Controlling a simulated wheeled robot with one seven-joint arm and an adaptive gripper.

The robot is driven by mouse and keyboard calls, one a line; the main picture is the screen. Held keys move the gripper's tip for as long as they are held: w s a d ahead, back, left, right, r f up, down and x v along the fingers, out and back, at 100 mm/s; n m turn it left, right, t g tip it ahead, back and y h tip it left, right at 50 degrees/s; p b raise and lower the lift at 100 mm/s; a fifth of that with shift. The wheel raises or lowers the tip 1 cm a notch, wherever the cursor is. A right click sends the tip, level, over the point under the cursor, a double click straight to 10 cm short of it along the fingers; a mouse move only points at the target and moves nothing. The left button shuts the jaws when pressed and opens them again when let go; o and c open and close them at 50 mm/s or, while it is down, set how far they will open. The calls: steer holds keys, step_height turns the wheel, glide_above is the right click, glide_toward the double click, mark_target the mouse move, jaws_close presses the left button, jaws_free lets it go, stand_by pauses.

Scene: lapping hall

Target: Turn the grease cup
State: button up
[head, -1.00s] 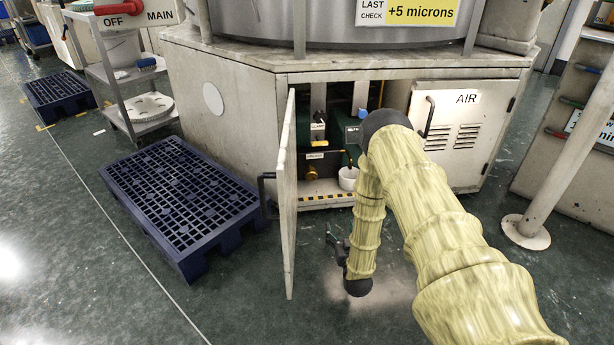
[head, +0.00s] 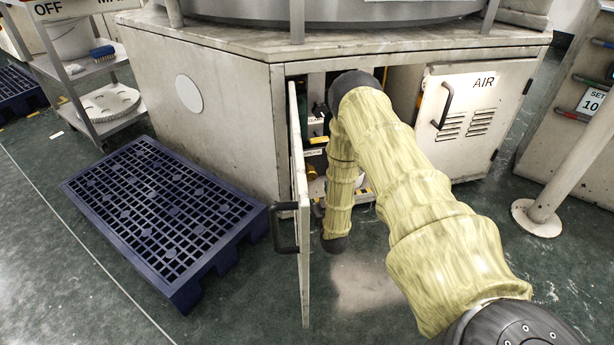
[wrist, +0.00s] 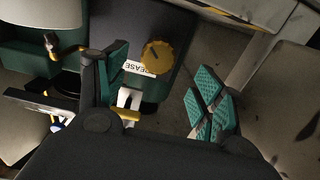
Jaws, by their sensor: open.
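The grease cup (wrist: 157,57) shows in the wrist view as a round yellow knurled cap with a dark mark on its top. Part of a white label reading "EASE" (wrist: 139,67) sits beside it. My gripper (wrist: 163,86) is open, with one teal-padded finger to the left of the cap and the other to the right and lower. The cap lies between and a little beyond the fingertips, and no contact is visible. In the head view, my arm hides most of the cabinet opening, and my gripper cannot be made out clearly there.
The open cabinet door (head: 301,215) stands left of my arm. The closed AIR door (head: 470,115) is at right. A blue pallet (head: 160,210) lies on the floor at left, and a post (head: 575,175) stands at right. A white cup-shaped part (wrist: 40,10) is left of the grease cup.

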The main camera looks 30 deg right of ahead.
mark_target(311, 179)
steer(key=b+x, duration=0.1)
steer(key=x, duration=0.2)
steer(key=b+x, duration=0.2)
steer(key=x, duration=0.2)
steer(key=shift+w+d+f, duration=0.15)
steer(key=shift+d+f, duration=0.05)
steer(key=shift+f, duration=0.05)
steer(key=shift+w+d+r+b, duration=0.15)
steer(key=shift+w+b, duration=0.2)
steer(key=shift+w, duration=0.15)
steer(key=shift+c, duration=0.4)
steer(key=c, duration=0.9)
